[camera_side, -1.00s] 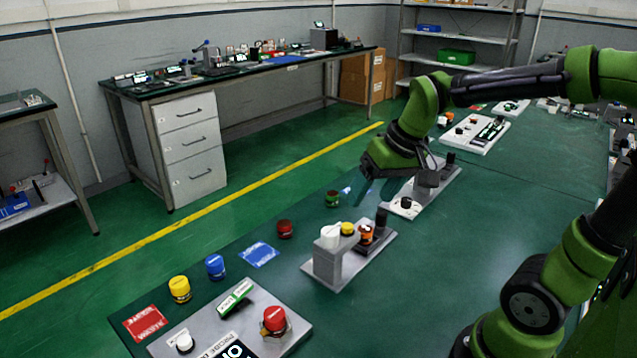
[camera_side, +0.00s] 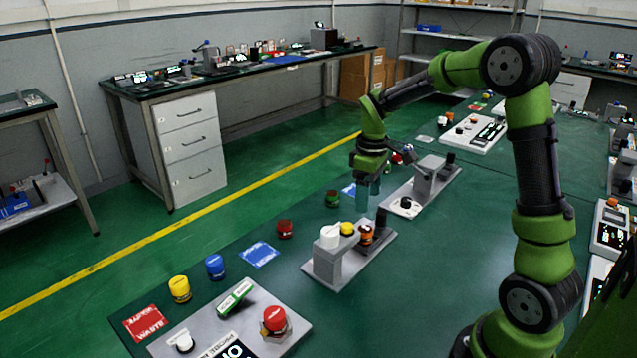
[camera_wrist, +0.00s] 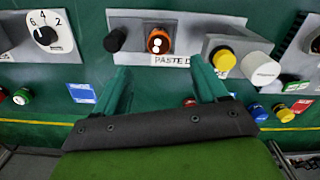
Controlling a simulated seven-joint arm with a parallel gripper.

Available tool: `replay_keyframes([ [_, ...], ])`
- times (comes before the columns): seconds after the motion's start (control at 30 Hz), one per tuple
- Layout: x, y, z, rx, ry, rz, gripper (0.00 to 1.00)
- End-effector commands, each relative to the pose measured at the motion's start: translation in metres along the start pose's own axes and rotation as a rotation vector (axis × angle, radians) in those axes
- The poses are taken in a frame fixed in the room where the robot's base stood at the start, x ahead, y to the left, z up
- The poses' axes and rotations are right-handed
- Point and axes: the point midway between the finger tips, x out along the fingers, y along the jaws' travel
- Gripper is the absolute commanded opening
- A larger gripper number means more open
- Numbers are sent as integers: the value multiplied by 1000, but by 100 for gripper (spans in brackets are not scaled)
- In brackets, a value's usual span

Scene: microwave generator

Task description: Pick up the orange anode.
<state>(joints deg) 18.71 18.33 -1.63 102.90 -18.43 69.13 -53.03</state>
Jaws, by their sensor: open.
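The orange anode (camera_side: 366,235) is a small orange cylinder in the grey fixture (camera_side: 330,270) in the middle of the table, between a black piece and a yellow one. In the wrist view the orange anode (camera_wrist: 159,40) shows from above with white dots on its top, over the gap between my fingers. My gripper (camera_side: 367,198) points down with teal fingers, above and a little behind the fixture. In the wrist view my gripper (camera_wrist: 160,75) is open, and nothing sits between the fingers.
Beside the anode stand a black knob (camera_side: 381,217), a yellow button (camera_side: 347,229) and a white cylinder (camera_side: 330,236). A second grey fixture (camera_side: 425,185) stands behind. Red (camera_side: 285,229), blue (camera_side: 215,266) and yellow (camera_side: 180,288) jars line the left edge. The table right of the fixture is clear.

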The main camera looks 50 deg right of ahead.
Motion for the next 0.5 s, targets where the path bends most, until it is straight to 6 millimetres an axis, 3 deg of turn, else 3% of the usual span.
replay_keyframes([
  [0.2, 40, 0, 0, 0, -3, -2, 72],
  [0.5, 65, 1, 1, 1, -3, -2, 72],
])
